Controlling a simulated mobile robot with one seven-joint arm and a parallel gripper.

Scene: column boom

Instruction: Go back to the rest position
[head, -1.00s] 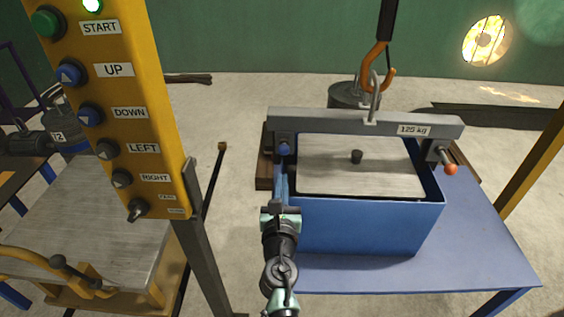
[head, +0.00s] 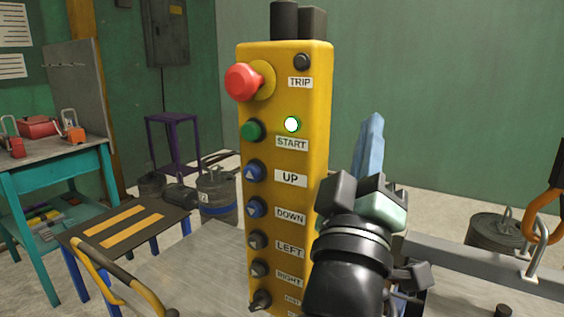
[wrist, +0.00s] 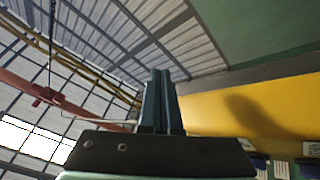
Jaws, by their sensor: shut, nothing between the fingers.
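My gripper (head: 371,135) points upward just right of the yellow control pendant (head: 290,160) in the head view. Its fingers are together with nothing between them. In the wrist view the two fingers (wrist: 161,100) stand side by side, pointing at the ceiling, with the pendant's yellow side at the right. The pendant carries a red stop knob (head: 243,82), a green start button (head: 252,131), blue up and down buttons, and dark buttons below. A lamp (head: 292,124) above the START label is lit. My wrist covers part of the pendant's lower right edge.
The grey lifting beam (head: 470,262) and the orange hook (head: 543,215) are at the lower right, behind my wrist. A teal workbench (head: 90,165) with padlocks stands at the left. A grey drum (head: 497,231) is on the floor.

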